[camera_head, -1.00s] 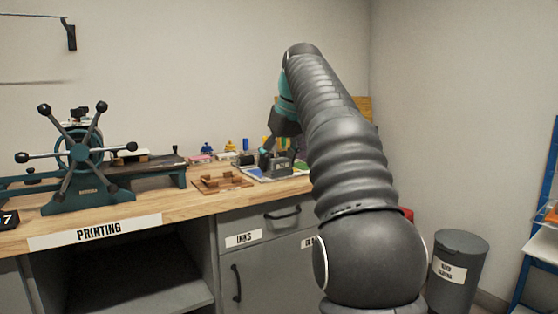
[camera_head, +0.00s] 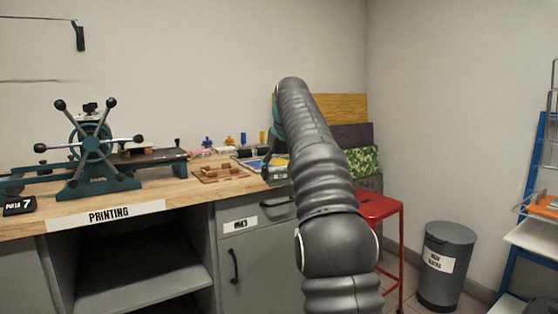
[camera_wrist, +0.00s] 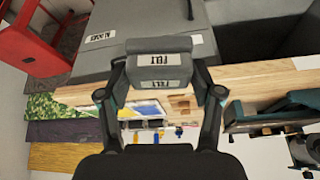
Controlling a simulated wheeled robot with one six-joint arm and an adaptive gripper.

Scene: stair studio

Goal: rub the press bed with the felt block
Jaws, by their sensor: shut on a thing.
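The felt block is a grey block labelled FELT; it shows in the wrist view (camera_wrist: 160,72) between my gripper's (camera_wrist: 160,88) two fingers, which are shut on it. In the head view my gripper is mostly hidden behind my arm, and a grey part of the block (camera_head: 275,174) shows near the bench's front edge. The press bed (camera_head: 160,160) is a dark flat slab on the teal press, left of my gripper and apart from it. The press (camera_head: 92,150) has a wheel of black-knobbed spokes. In the wrist view the press (camera_wrist: 278,112) is at the right.
A small wooden tray (camera_head: 222,173) lies on the bench between press and block. Small coloured items (camera_head: 229,141) stand behind it. A red stool (camera_head: 380,207) and a grey bin (camera_head: 445,262) stand right of the bench. A blue rack (camera_head: 530,195) is at the far right.

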